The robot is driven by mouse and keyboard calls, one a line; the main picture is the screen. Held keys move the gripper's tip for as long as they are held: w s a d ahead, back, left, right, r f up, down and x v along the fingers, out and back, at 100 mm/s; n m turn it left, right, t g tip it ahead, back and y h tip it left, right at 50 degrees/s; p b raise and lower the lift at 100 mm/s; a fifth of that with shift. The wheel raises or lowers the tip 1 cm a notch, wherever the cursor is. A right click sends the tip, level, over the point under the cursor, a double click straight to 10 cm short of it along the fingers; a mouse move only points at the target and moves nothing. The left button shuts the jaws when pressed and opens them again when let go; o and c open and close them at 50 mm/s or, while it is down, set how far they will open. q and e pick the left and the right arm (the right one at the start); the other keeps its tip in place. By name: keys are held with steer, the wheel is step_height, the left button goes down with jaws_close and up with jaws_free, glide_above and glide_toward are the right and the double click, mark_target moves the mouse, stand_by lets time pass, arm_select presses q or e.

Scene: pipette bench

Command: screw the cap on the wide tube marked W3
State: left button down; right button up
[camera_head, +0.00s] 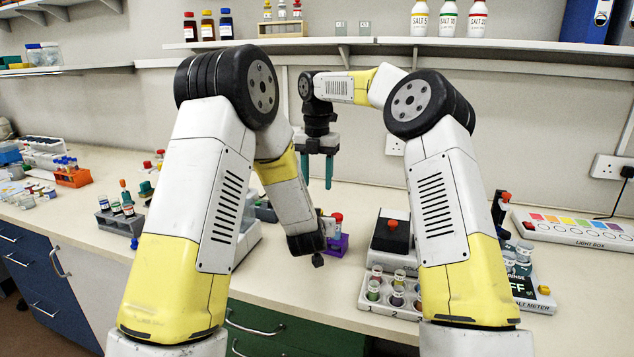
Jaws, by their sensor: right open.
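My right gripper (318,168) hangs over the middle of the bench, its two teal fingers pointing down, apart and empty. My left arm reaches to the bench's middle; its dark wrist end (306,243) is low near the purple holder, and its fingers cannot be made out. A grey rack (120,222) at the left holds several wide tubes with pale labels (116,208). No W3 mark is readable, so I cannot tell which tube it is. A green cap-like piece (146,188) and red-topped items (160,155) stand behind the rack.
A purple holder (338,245) with a red-topped tube (337,222) stands beside my left wrist. A white numbered tray (372,305) of vials and a dark device with a red knob (391,226) stand to the right. A light box (570,230) lies far right.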

step_height(320, 180, down, 8)
steer(key=shift+f, duration=0.1)
stand_by(0.4)
jaws_close()
steer(key=shift+o, duration=0.3)
jaws_free()
